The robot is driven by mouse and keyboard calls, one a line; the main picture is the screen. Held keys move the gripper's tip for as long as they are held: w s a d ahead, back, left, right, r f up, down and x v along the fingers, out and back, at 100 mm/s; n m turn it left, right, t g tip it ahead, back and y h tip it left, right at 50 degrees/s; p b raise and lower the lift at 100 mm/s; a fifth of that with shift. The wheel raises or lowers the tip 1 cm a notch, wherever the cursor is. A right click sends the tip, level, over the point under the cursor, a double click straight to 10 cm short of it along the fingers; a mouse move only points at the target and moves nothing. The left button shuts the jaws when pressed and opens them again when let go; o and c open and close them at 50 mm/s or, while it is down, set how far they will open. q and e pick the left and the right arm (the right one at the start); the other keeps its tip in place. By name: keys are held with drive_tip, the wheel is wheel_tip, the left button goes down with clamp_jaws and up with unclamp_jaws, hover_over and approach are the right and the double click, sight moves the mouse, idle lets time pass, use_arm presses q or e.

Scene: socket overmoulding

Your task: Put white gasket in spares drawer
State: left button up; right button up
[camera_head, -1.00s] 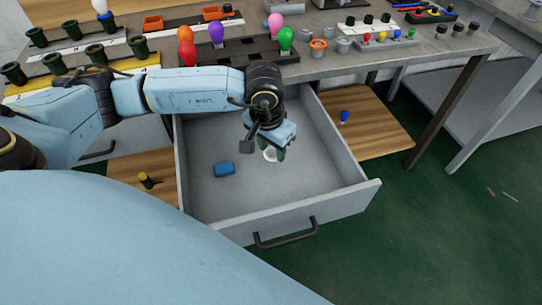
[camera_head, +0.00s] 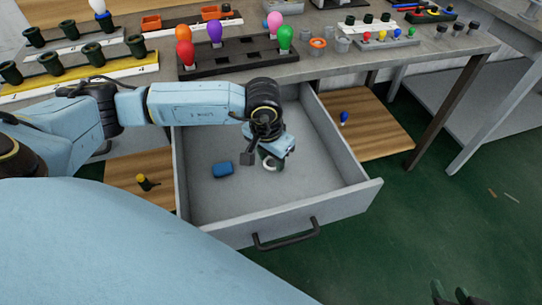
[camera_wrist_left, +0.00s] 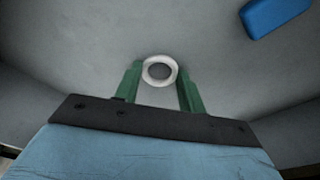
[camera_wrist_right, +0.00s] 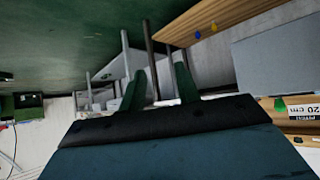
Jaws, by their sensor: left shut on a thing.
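The white gasket (camera_wrist_left: 147,72) is a small ring between the green fingertips of my left gripper (camera_wrist_left: 160,78) in the left wrist view. My left gripper is shut on it. In the head view, my left gripper (camera_head: 270,160) is down inside the open grey drawer (camera_head: 300,213), with the gasket just above or at its floor; I cannot tell whether they touch. My right gripper (camera_wrist_right: 160,88) is open and empty in the right wrist view. Its fingertips show at the lower right of the head view (camera_head: 452,295), away from the drawer.
A blue block (camera_head: 222,170) lies in the drawer, left of my left gripper. The bench behind holds a dark rack (camera_head: 238,60) with coloured bulbs. Wooden boards flank the drawer, with a yellow part (camera_head: 146,183) and a blue part (camera_head: 344,118).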

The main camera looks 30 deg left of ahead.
sight(269, 167)
use_arm(q)
drive_tip(key=o, duration=1.2)
drive_tip(key=shift+c, duration=0.2)
use_arm(e)
drive_tip(key=shift+w+a+r, duration=0.1)
use_arm(q)
drive_tip(key=r, duration=0.1)
drive_tip(key=r+p, duration=0.1)
drive_tip(key=r, duration=0.1)
drive_tip(key=r+p, duration=0.1)
drive_tip(key=r, duration=0.1)
drive_tip(key=shift+s+r, duration=0.15)
drive_tip(key=shift+s, duration=0.1)
wheel_tip(269, 167, up, 7)
drive_tip(key=p, duration=0.2)
drive_tip(key=shift+s, duration=0.45)
use_arm(e)
drive_tip(key=s+d+f+g+h, duration=0.2)
drive_tip(key=s+d+f+g, duration=0.2)
drive_tip(key=f, duration=0.5)
drive_tip(key=shift+s+d+g, duration=0.4)
drive_tip(key=shift+s+g, duration=0.8)
drive_tip(key=shift+s, duration=0.65)
use_arm(q)
drive_tip(key=shift+a, duration=0.1)
use_arm(e)
drive_tip(key=shift+f, duration=0.1)
